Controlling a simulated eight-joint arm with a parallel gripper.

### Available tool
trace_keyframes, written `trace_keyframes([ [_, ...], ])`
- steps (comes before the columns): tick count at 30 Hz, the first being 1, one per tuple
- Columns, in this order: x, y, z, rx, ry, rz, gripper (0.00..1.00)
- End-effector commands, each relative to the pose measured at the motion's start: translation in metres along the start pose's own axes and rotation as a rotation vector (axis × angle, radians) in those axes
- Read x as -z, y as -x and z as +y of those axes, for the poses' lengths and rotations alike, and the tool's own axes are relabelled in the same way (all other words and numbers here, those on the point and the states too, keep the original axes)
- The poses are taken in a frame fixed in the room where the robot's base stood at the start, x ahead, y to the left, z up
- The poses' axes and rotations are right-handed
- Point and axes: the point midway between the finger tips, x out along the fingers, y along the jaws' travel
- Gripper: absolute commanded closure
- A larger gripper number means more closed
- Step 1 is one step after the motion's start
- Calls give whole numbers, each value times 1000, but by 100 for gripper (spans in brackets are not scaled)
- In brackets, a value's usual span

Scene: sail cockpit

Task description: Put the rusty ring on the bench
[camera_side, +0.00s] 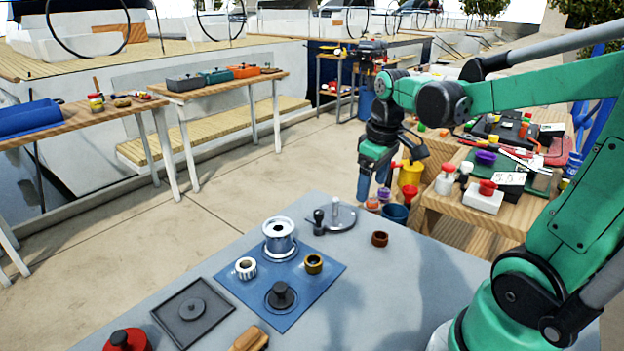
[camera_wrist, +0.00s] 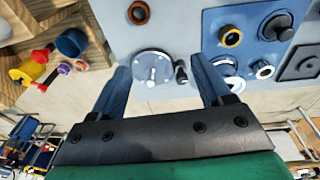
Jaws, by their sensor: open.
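The rusty ring (camera_side: 380,238) is a small reddish-brown ring lying flat on the grey bench top (camera_side: 420,265), right of the round metal plate with a post. In the wrist view the rusty ring (camera_wrist: 138,12) is at the top, left of centre. My gripper (camera_side: 374,190) is in the air beyond the bench's far edge, fingers pointing down. In the wrist view my gripper (camera_wrist: 160,65) is open, with nothing held between its blue fingers. The round plate (camera_wrist: 153,68) shows below, between the fingers. A brass-coloured ring (camera_side: 313,263) lies on the blue mat.
The blue mat (camera_side: 310,308) holds a silver spool (camera_side: 279,237), a white ridged ring (camera_side: 246,268) and a black knobbed piece (camera_side: 281,297). A dark square tray (camera_side: 193,310) lies left. A wooden table (camera_side: 470,225) with cups and tools stands right of my gripper. The right of the bench top is clear.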

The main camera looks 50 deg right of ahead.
Motion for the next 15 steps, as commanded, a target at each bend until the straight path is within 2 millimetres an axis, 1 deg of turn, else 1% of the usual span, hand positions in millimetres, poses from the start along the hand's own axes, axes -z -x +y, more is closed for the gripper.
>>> trace_keyframes([
  [1,4,3,-22,-16,15,60,28],
  [2,6,4,-33,-24,15,102,28],
  [3,9,6,-49,-29,14,161,28],
  [7,11,10,-94,-9,4,338,28],
  [10,10,12,-117,27,-5,435,28],
  [12,10,12,-127,47,-12,476,28],
  [15,9,13,-133,61,-18,503,28],
])
